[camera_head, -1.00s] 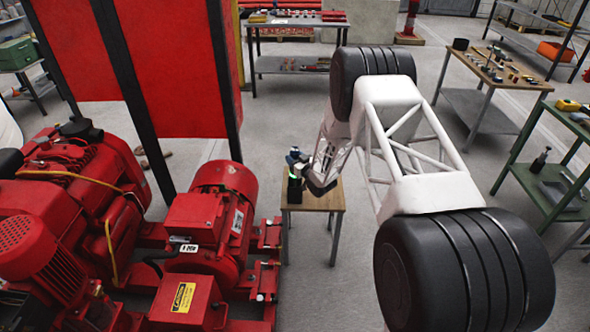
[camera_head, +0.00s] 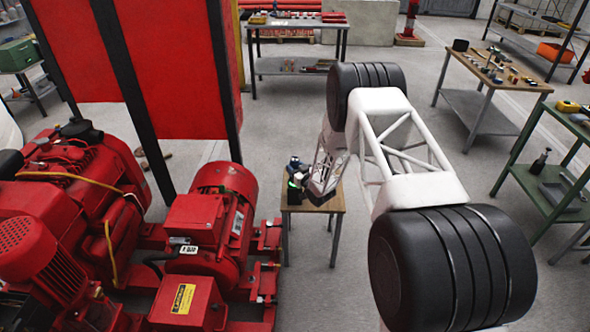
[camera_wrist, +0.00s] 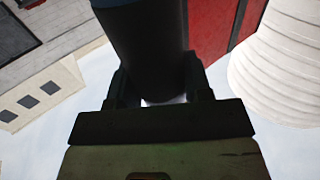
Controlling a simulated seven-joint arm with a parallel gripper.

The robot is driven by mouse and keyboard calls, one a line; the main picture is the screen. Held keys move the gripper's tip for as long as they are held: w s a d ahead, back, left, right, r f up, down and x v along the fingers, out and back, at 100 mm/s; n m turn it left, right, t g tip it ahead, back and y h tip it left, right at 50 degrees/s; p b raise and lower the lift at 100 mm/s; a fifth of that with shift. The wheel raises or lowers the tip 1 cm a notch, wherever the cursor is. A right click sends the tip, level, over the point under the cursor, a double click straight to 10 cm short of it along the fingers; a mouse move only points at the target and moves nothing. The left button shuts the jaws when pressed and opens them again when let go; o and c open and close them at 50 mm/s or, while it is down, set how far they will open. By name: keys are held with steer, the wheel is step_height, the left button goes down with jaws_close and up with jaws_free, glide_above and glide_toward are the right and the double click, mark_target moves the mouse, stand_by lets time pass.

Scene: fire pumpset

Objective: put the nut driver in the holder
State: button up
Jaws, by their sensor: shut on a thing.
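In the wrist view a dark, thick cylinder (camera_wrist: 142,35), which I take to be the nut driver's handle, stands between the fingers of my gripper (camera_wrist: 158,88). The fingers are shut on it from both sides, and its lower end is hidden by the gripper. In the head view my gripper (camera_head: 297,178) is small and dark, over the left part of a small wooden-topped table (camera_head: 328,203). The nut driver and the holder cannot be made out there. Whether the dark shapes near the gripper include the holder, I cannot tell.
A red motor and pump set (camera_head: 213,225) stands close to the left of the small table. A red panel on dark posts (camera_head: 170,65) rises behind it. A workbench with tools (camera_head: 490,65) and a green table (camera_head: 560,130) are at right.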

steer(key=shift+f, duration=0.3)
steer(key=o, duration=1.1)
steer(key=shift+f, duration=0.1)
steer(key=shift+r, duration=0.2)
steer(key=v, duration=1.2)
